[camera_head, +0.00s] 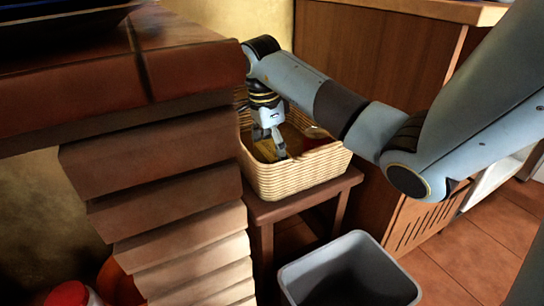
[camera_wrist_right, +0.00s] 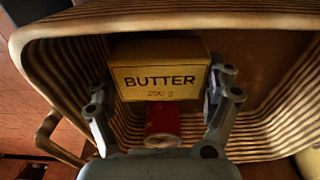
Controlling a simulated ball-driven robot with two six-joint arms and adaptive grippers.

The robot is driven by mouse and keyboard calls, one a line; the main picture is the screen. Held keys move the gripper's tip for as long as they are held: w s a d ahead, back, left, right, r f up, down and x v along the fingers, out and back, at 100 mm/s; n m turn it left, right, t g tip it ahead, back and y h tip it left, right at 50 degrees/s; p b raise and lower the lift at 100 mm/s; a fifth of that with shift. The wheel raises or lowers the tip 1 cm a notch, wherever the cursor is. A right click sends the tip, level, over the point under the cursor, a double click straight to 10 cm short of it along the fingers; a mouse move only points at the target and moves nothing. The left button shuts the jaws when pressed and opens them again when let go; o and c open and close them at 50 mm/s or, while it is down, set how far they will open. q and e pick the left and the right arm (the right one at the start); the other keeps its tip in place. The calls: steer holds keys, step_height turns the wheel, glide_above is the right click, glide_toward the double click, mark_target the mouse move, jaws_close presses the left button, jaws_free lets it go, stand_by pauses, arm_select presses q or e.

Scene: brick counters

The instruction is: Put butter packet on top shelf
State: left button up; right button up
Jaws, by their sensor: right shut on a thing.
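The yellow butter packet (camera_wrist_right: 160,55), marked BUTTER, is inside a wicker basket (camera_head: 300,178). The basket stands on a small brown wooden stand, and its ribbed walls (camera_wrist_right: 270,125) surround the packet in the right wrist view. My right gripper (camera_head: 272,148) reaches down into the basket. In the right wrist view its fingers (camera_wrist_right: 163,92) are on either side of the packet, shut on it. My left gripper is not in view. I cannot make out a top shelf in these views.
A red item (camera_wrist_right: 162,125) is also in the basket. A brick counter (camera_head: 195,65) with stepped supports stands close at left. A grey open bin (camera_head: 350,295) is on the floor in front of the stand (camera_head: 300,207). A wooden cabinet (camera_head: 375,55) is behind.

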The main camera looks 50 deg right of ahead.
step_height(320, 180, up, 6)
steer(key=shift+r+p, duration=0.15)
steer(key=shift+p, duration=0.75)
steer(key=shift+r, duration=0.35)
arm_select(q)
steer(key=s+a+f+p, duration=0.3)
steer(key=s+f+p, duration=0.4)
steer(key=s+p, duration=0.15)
arm_select(e)
step_height(320, 180, up, 12)
steer(key=w, duration=0.1)
step_height(320, 180, up, 10)
steer(key=t+p, duration=0.2)
steer(key=p, duration=0.6)
glide_above(272, 148)
steer(key=w, duration=0.2)
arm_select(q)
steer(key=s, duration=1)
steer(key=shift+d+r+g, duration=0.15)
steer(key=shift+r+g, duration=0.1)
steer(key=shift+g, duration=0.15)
arm_select(e)
steer(key=shift+s+a, duration=0.1)
steer(key=shift+s, duration=0.15)
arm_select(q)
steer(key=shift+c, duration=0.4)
